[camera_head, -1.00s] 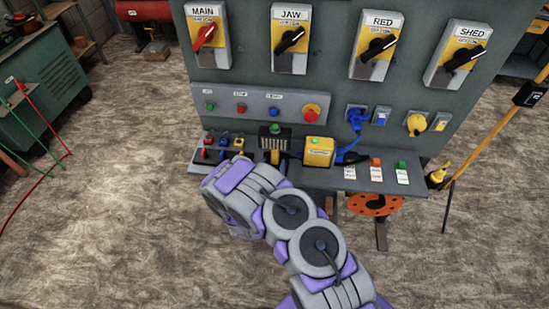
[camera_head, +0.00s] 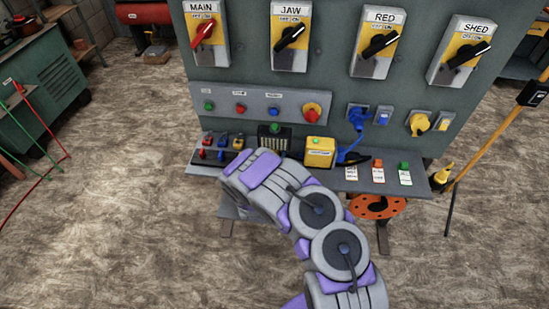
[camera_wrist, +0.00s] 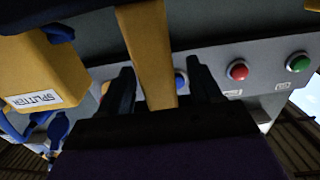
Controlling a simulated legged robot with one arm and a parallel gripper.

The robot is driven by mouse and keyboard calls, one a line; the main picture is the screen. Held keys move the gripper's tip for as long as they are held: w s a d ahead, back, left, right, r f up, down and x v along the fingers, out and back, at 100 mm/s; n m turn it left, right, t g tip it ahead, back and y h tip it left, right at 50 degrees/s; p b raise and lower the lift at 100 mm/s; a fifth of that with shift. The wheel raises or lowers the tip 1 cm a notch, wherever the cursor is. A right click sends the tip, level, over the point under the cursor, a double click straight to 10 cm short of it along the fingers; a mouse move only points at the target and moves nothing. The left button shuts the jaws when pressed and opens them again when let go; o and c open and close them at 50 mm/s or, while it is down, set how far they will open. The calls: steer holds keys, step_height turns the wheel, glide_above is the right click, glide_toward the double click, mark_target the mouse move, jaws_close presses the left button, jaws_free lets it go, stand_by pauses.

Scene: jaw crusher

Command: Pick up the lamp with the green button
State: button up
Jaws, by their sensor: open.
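The lamp (camera_head: 274,138) is a dark ribbed block with a green button on top, standing on the grey ledge in the head view. In the wrist view, what looks like its yellow handle (camera_wrist: 150,50) comes down between the two black fingers of my gripper (camera_wrist: 162,80). The jaws are open, with a finger on each side of the yellow bar and gaps showing between. In the head view my arm hides the gripper and the lamp's lower part.
A yellow splitter box (camera_head: 320,152) with a blue cable stands close to the lamp's right; it shows large in the wrist view (camera_wrist: 40,75). Small red, blue and yellow items (camera_head: 222,141) lie to its left. The panel with buttons (camera_head: 225,104) rises behind.

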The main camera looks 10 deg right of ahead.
steer(key=shift+c, duration=0.3)
jaws_close()
stand_by(0.5)
